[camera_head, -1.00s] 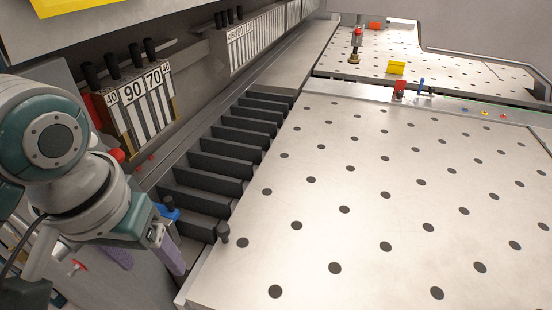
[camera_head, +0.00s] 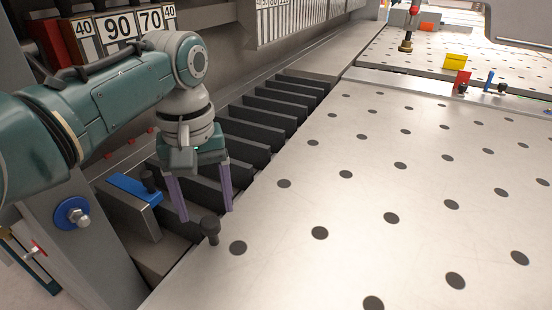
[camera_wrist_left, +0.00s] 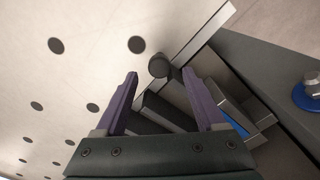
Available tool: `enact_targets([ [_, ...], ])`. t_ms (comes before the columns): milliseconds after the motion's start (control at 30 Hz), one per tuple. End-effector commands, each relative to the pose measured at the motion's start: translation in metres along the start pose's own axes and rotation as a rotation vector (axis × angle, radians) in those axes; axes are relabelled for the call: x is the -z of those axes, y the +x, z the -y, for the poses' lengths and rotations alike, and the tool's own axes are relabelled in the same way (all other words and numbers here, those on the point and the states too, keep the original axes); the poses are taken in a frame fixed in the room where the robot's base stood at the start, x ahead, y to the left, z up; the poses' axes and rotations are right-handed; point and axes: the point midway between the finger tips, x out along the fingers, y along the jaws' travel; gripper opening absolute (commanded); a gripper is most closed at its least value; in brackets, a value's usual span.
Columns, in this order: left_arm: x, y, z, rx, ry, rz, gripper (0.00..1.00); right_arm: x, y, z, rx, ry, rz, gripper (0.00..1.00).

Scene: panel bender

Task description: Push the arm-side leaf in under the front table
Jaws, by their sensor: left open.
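The front table (camera_head: 420,215) is a pale plate with dark round holes, filling the right of the head view. A dark knob (camera_head: 210,228) stands upright at its left edge, and shows in the left wrist view (camera_wrist_left: 158,66). The knob appears to sit on a narrow metal strip (camera_wrist_left: 205,32) along that edge. I cannot tell clearly whether this strip is the arm-side leaf. My left gripper (camera_head: 206,214) is open, its two purple fingers pointing down by the knob. In the wrist view the knob lies between and just beyond the fingertips (camera_wrist_left: 160,74). My right gripper is out of view.
Several dark slats (camera_head: 245,132) fill the gap between table and machine. A blue-topped block (camera_head: 133,188) with a black knob stands left of the gripper. Numbered tool blocks (camera_head: 120,28) are behind the arm. A yellow block (camera_head: 455,61) lies on the far table.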

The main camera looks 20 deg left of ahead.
Motion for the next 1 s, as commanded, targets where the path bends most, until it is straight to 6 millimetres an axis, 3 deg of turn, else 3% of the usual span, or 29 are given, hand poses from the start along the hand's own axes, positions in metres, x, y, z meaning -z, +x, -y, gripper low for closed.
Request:
enact_targets([
  [33, -0.001, 0.012, 0.0, 0.002, 0.0, 0.002, 0.72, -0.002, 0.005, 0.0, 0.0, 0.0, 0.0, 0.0],
  [200, -0.001, 0.032, 0.0, 0.001, 0.001, 0.002, 0.72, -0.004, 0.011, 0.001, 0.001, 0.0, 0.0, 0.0],
  [567, 0.0, 0.036, 0.0, -0.001, 0.001, -0.001, 0.72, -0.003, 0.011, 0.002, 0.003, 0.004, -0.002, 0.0],
  [1000, 0.0, 0.036, 0.0, -0.001, 0.001, -0.001, 0.22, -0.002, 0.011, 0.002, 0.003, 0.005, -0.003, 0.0],
])
